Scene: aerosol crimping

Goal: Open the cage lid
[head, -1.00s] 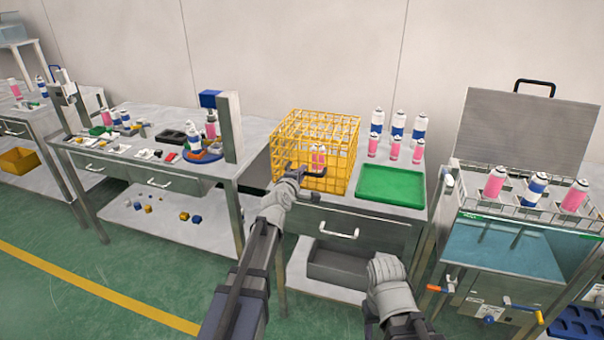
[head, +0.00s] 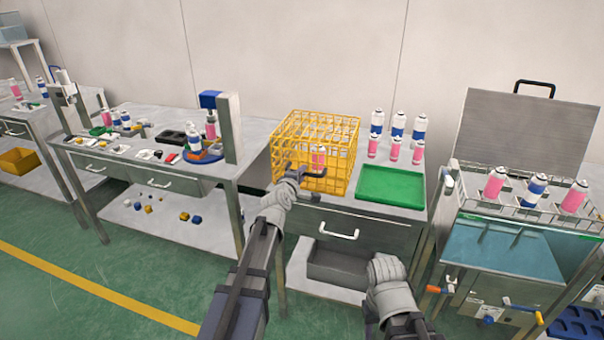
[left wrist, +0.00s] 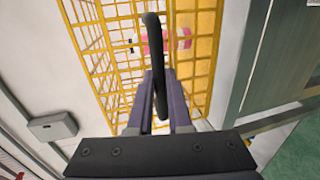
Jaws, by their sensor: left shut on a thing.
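The yellow wire cage (head: 342,148) stands on the middle table, and its lid looks closed. A pink-and-white can (head: 319,158) is inside, and its pink body also shows through the bars in the left wrist view (left wrist: 165,42). My left gripper (head: 300,172) is at the cage's front. In the left wrist view the dark handle (left wrist: 152,45) passes between the two fingers of my left gripper (left wrist: 160,90), which are shut on it. My right forearm and wrist show low in the head view, but the right jaws are hidden.
A green tray (head: 391,187) lies right of the cage, with several cans (head: 396,135) behind it. A drawer with a handle (head: 338,232) is below. A water bath (head: 505,245) with an upright grey lid (head: 525,130) stands at the right.

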